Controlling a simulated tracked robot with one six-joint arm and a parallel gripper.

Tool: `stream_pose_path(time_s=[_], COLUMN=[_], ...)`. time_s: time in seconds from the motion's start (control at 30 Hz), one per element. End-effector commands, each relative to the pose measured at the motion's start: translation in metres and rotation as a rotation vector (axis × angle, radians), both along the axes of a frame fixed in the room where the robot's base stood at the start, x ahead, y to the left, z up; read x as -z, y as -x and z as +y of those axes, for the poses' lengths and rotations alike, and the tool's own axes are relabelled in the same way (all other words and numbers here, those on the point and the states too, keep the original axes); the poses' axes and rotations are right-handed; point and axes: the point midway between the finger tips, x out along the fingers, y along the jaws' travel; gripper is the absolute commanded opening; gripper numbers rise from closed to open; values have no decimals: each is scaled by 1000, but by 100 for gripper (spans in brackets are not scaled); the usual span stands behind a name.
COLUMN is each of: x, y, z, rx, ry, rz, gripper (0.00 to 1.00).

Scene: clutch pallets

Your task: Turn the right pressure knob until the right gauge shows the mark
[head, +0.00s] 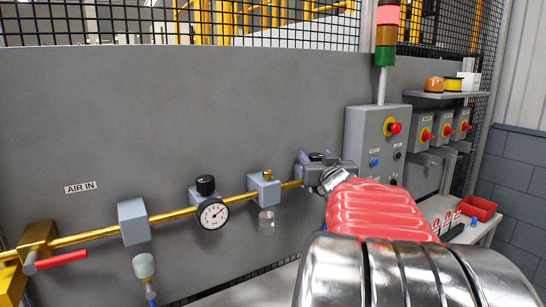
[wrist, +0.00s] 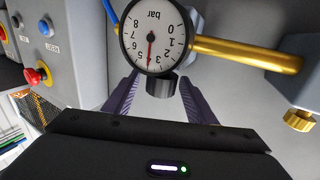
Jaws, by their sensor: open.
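The right gauge (wrist: 153,30) shows upside down in the wrist view, with a white dial lettered "bar". Its needle points down in the picture, around the 4; a red line lies there, and I cannot tell a separate mark from the needle. The dark right pressure knob (wrist: 161,86) is just below the gauge in that view. My gripper (wrist: 159,92) is open, with one purple-grey finger on each side of the knob. Small gaps seem to remain, and contact cannot be told. In the head view my gripper (head: 318,160) hides most of the right regulator.
The left gauge (head: 213,213) and its black knob (head: 206,185) sit on the same brass pipe (head: 165,216). A red-handled valve (head: 60,259) is at the far left. A control box (head: 372,130) with a red button (head: 395,128) stands right of my gripper.

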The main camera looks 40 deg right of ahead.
Motion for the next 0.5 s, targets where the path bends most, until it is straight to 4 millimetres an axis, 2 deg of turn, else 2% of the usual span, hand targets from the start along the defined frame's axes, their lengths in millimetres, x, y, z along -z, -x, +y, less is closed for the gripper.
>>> stream_pose_path(time_s=[0.2, 0.5], x=[0, 0], y=[-1, -1], z=[1, 1], rx=[-2, -3], ry=[0, 0], rz=[0, 0], gripper=[50, 29])
